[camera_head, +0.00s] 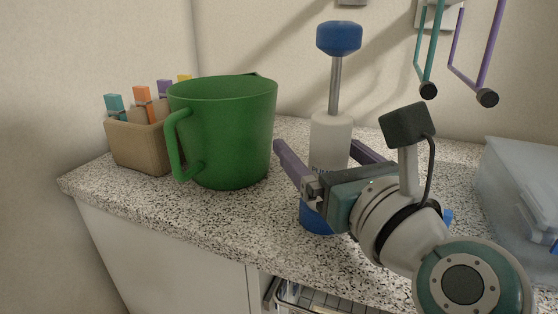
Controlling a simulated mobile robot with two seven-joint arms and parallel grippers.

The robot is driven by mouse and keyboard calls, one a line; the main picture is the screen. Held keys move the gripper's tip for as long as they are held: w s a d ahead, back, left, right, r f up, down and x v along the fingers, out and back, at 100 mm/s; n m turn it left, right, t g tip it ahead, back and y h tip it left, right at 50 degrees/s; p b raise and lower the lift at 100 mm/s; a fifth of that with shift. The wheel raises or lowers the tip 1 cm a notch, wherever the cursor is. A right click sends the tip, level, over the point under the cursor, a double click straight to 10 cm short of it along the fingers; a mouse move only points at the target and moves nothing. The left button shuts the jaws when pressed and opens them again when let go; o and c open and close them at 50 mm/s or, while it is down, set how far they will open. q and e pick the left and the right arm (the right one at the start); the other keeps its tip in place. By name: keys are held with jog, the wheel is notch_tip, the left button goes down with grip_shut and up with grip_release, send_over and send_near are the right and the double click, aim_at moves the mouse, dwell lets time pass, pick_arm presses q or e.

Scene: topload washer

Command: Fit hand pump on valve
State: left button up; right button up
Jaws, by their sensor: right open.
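The hand pump (331,134) stands upright on the speckled counter. It has a blue knob, a grey rod and a white cylinder. A blue part (318,220) shows low down below the cylinder, partly behind my gripper. My right gripper (317,148) is open, with its purple fingers on either side of the white cylinder. I cannot tell whether either finger touches it. The gripper hides part of the cylinder's lower end. No valve can be clearly made out. My left gripper is not in view.
A green jug (230,135) stands left of the pump, beside a tan box (141,146) holding several coloured clips. A translucent bin (520,190) is at the right. Teal and purple tools (456,50) hang on the wall. A wire rack (320,300) shows below the counter's front edge.

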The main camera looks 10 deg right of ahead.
jog(key=shift+w, duration=0.2)
grip_shut()
dwell(0.6)
